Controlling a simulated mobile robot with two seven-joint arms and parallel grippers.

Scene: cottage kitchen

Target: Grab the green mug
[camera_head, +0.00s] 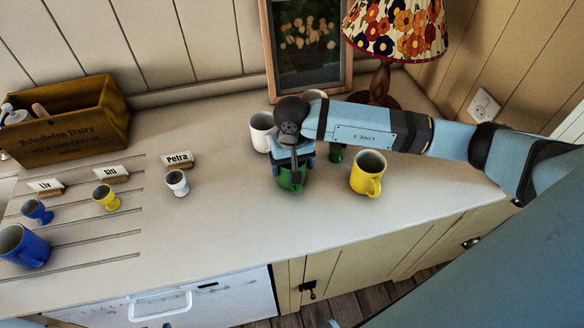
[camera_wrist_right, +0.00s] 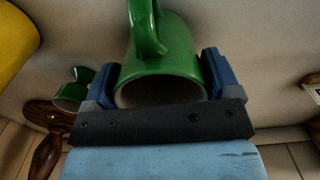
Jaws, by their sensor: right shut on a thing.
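The green mug (camera_head: 289,183) stands on the worktop near the middle, mostly covered by my right gripper (camera_head: 293,168) in the head view. In the right wrist view the green mug (camera_wrist_right: 168,70) sits between the two blue fingers of my right gripper (camera_wrist_right: 163,82), one on each side of its body. Its handle points away from the palm, and its open rim faces the palm. The right gripper is shut on the mug. I cannot tell whether the mug is clear of the worktop. My left gripper is not in view.
A yellow mug (camera_head: 368,174) stands close on the right, a white mug (camera_head: 261,131) behind left. A smaller green cup (camera_wrist_right: 72,92) is near the lamp base (camera_head: 379,88). Egg cups with name cards, a blue mug (camera_head: 24,246) and a wooden crate (camera_head: 72,125) are left. The front middle is clear.

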